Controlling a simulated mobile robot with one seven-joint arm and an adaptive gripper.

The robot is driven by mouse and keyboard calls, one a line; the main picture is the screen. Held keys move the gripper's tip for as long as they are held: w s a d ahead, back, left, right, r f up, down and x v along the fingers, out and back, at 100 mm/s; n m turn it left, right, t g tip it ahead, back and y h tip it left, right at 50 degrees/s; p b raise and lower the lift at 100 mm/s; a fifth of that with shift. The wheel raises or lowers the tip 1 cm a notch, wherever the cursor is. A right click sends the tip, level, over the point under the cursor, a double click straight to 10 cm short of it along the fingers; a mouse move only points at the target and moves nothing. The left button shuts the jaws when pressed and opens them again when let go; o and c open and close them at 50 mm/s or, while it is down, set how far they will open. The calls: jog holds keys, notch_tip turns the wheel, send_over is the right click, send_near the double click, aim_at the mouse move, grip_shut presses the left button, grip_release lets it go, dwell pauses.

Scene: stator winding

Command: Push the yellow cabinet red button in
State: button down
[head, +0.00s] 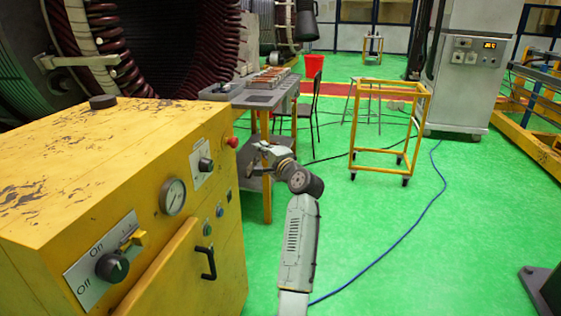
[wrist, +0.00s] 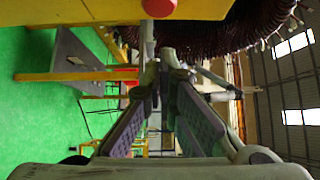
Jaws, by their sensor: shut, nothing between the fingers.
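The yellow cabinet (head: 100,160) fills the left of the head view, and its side also shows along the top of the wrist view (wrist: 60,12). The red button (head: 232,142) sticks out from the far upper part of its front face. In the wrist view the red button (wrist: 158,8) is at the top edge, partly cut off. My gripper (head: 256,152) is just right of the button and slightly lower in the head view. In the wrist view my gripper (wrist: 157,55) is shut and empty, its fingertips just below the button. I cannot tell whether they touch it.
The cabinet front also carries a gauge (head: 173,196), a black handle (head: 206,262) and an On/Off knob (head: 112,267). A grey workbench (head: 262,98) stands behind my gripper. A yellow wheeled frame (head: 388,128) stands right. The green floor between is mostly clear, with a blue cable (head: 410,222).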

jog(key=b+v, duration=0.2)
jog(key=v, duration=0.5)
jog(key=shift+s+f, duration=0.15)
jog(key=shift+s, duration=0.2)
